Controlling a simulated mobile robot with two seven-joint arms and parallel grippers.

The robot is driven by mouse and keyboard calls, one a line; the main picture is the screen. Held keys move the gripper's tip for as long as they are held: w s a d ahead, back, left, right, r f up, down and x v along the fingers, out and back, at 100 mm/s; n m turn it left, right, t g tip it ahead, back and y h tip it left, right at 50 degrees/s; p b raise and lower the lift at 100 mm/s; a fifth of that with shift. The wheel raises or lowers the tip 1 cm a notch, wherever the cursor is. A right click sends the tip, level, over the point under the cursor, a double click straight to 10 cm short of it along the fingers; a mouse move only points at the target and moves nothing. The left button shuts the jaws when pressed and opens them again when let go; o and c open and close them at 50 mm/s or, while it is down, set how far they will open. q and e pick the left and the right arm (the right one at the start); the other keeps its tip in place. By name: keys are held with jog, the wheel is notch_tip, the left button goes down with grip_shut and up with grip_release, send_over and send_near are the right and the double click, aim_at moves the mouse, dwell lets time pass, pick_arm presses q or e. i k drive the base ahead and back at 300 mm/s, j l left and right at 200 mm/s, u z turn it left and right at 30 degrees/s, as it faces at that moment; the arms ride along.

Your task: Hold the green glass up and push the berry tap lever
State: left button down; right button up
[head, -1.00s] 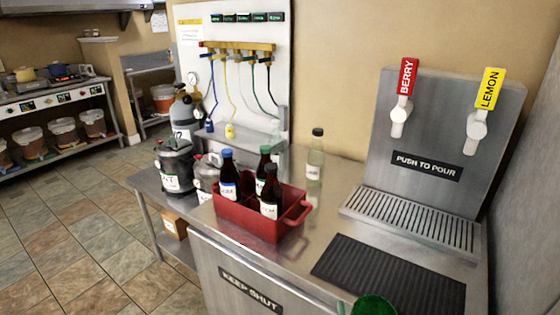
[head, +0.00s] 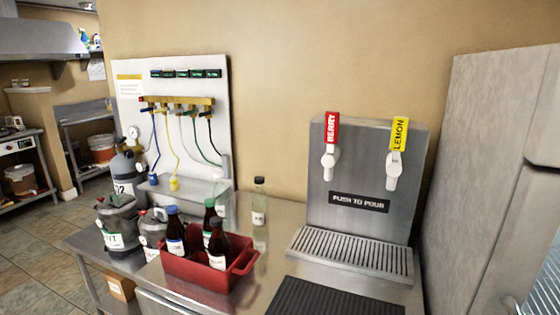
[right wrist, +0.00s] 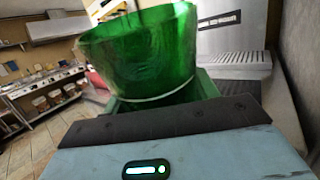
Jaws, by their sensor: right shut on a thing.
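The berry tap lever (head: 331,130) is red with a white spout, upright on the steel dispenser (head: 318,205), which is labelled "PUSH TO POUR". The yellow lemon tap lever (head: 398,136) stands to its right. The green glass (right wrist: 140,50) fills the upper middle of the right wrist view, upright or slightly tilted. My right gripper (right wrist: 155,100) is shut on it; the fingertips are mostly hidden by the glass. Neither the glass nor my grippers show in the head view. My left gripper is not in view.
A slatted drip tray (head: 350,255) lies below the taps, with a black ribbed mat (head: 335,298) in front. A red crate of dark bottles (head: 205,268) and a clear bottle (head: 259,205) stand to the left. A grey cabinet (head: 480,150) rises at the right.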

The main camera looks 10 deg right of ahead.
aim_at(331, 118)
jog(key=i+j+z, duration=0.2)
jog(key=z, duration=0.2)
jog(key=i+j+z, duration=0.15)
jog(key=j+z, duration=0.2)
jog(key=i+j+z, duration=0.1)
jog(key=j+z, duration=0.15)
jog(key=z, duration=0.15)
jog(key=i+u, duration=0.35)
jog(key=u, duration=0.2)
